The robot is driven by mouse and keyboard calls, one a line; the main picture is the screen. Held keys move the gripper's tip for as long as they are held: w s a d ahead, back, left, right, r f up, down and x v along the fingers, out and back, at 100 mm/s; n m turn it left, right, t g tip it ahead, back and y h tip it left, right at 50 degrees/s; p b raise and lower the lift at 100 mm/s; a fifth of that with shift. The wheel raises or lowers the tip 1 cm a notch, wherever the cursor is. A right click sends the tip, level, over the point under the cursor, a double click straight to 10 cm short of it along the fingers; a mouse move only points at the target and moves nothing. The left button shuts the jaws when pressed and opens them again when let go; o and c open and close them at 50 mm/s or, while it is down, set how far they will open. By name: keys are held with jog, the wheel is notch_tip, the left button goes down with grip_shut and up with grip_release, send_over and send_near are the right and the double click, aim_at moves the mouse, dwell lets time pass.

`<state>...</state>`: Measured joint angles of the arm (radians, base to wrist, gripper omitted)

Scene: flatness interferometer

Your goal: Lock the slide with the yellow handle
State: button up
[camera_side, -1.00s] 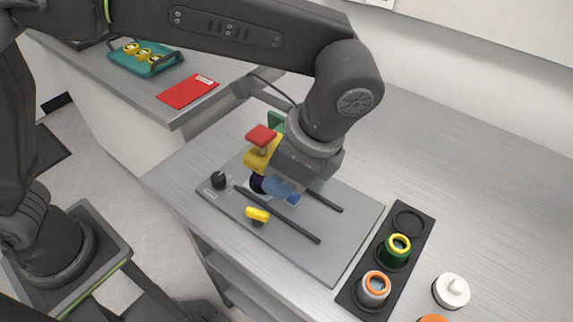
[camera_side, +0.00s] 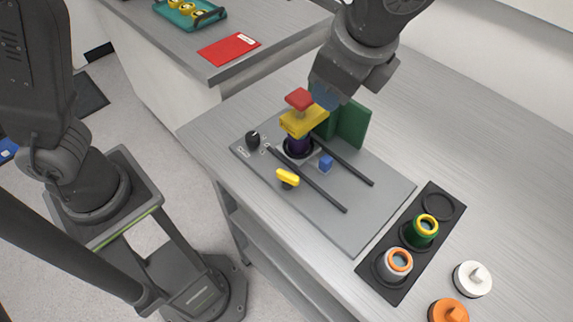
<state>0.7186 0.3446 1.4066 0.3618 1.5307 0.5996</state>
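The yellow handle (camera_side: 288,177) is a small elongated knob on the grey base plate (camera_side: 350,225), beside the front dark rail (camera_side: 318,187). A yellow block (camera_side: 304,122) with a red top (camera_side: 299,99) stands over a dark purple cylinder (camera_side: 298,145) at the back of the rails. A small blue block (camera_side: 326,163) sits between the rails. My gripper (camera_side: 325,97) is raised behind and right of the red top, well away from the yellow handle. Its bluish fingertips are partly hidden, and I cannot tell whether they are apart.
A green upright panel (camera_side: 351,122) stands behind the rails. A black knob (camera_side: 253,139) is at the plate's left. To the right is a black holder (camera_side: 378,284) with green and grey ringed cups, then white (camera_side: 472,279) and orange (camera_side: 448,312) lids. The right bench is clear.

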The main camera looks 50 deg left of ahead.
jog(key=w+a+r+m+t+h, duration=0.85)
jog(key=w+m+t, duration=0.25)
jog(key=m+t, duration=0.3)
jog(key=s+a+f+m+g+h, duration=0.2)
jog(key=s+f+m+g, duration=0.2)
jog(key=s+m+g, duration=0.5)
jog(key=s+a+f+m+g+h, duration=0.3)
jog(key=s+f+m+g, duration=0.1)
jog(key=s+m, duration=0.7)
jog(key=m, duration=0.1)
send_near(287, 174)
jog(key=shift+y, duration=0.35)
jog(key=x, duration=0.9)
jog(key=shift+d+r, duration=0.15)
jog(key=shift+d, duration=0.15)
jog(key=shift+c, duration=0.4)
